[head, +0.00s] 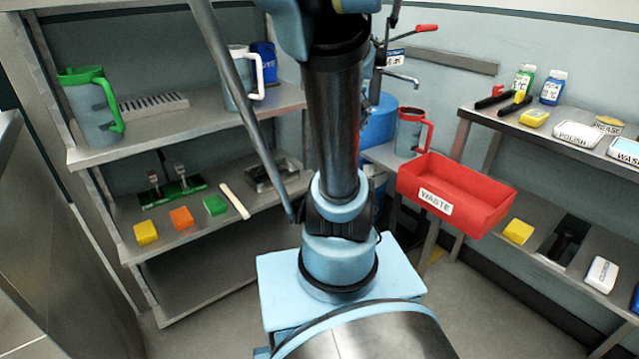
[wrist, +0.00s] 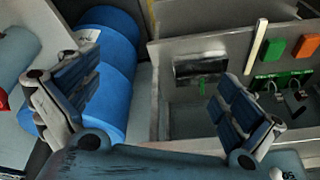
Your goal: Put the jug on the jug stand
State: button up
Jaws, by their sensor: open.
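Three jugs show in the head view. A grey jug with a green rim and handle (head: 92,110) stands at the left end of the upper left shelf. A grey jug with a white handle (head: 236,80) stands farther right on that shelf. A grey jug with a red handle (head: 407,135) stands at the back, right of my arm. A ribbed grey rack (head: 152,104) lies beside the green jug; I cannot tell whether it is the jug stand. My gripper (wrist: 155,105) is open and empty in the wrist view, its fingers wide apart. My arm hides it in the head view.
A blue barrel (wrist: 102,65) lies close to the left finger in the wrist view. Sponges (head: 181,217) lie on the lower left shelf. A red waste bin (head: 470,178) juts out at the right. Bottles (head: 553,88) stand on the right shelf. The floor ahead is partly clear.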

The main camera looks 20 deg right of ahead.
jog(key=s+a+f, duration=0.5)
jog(key=s, duration=0.3)
jog(key=s+a+f+g, duration=0.1)
jog(key=s+a+f, duration=0.4)
jog(key=s, duration=0.2)
jog(key=shift+s+a+n+g+h, duration=0.2)
jog(key=shift+s+n+g+h, duration=0.1)
jog(key=shift+s, duration=0.05)
jog(key=shift+w+f, duration=0.2)
jog(key=shift+w, duration=0.25)
